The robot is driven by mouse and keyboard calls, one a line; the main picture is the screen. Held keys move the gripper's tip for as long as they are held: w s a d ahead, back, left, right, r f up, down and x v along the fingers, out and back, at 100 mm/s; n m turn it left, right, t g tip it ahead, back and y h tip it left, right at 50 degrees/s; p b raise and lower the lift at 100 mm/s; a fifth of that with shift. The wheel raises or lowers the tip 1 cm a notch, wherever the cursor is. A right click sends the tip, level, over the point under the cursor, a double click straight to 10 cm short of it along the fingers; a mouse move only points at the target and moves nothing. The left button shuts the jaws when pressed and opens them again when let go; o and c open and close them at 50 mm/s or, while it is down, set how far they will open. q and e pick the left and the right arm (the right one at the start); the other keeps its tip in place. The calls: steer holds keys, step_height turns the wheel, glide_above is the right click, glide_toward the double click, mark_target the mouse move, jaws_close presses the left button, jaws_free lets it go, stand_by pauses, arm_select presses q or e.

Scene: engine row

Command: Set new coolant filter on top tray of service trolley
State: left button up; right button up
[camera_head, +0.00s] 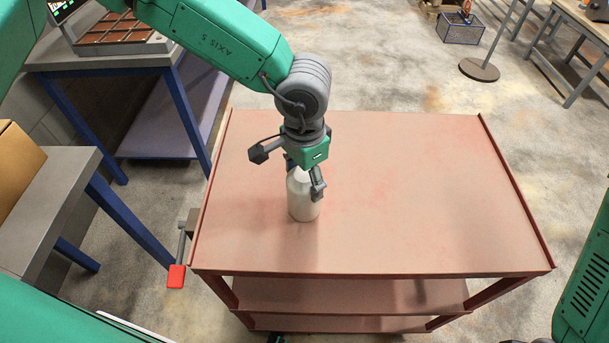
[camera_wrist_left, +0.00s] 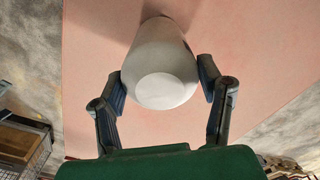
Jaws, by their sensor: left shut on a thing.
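The coolant filter (camera_head: 302,205) is a white cylinder. It stands upright at the left part of the red top tray (camera_head: 420,200) of the service trolley, and its base looks to be on or very close to the tray surface. My left gripper (camera_head: 304,186) reaches down from above and is shut on the filter's upper part. In the left wrist view the filter (camera_wrist_left: 163,70) sits between the two fingers (camera_wrist_left: 166,88), one on each side, with the tray (camera_wrist_left: 270,60) behind it. My right gripper is not in view.
The rest of the tray is bare, with raised rims at its left and right sides. A red-ended handle (camera_head: 177,276) juts from the trolley's left side. A grey bench (camera_head: 50,205) with a cardboard box (camera_head: 15,165) stands left. Another bench with a panelled tray (camera_head: 120,38) is behind.

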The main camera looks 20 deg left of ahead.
arm_select(q)
steer(key=o, duration=1.4)
steer(key=shift+s, duration=0.1)
steer(key=shift+r, duration=0.1)
step_height(320, 180, up, 12)
steer(key=shift+p, duration=0.3)
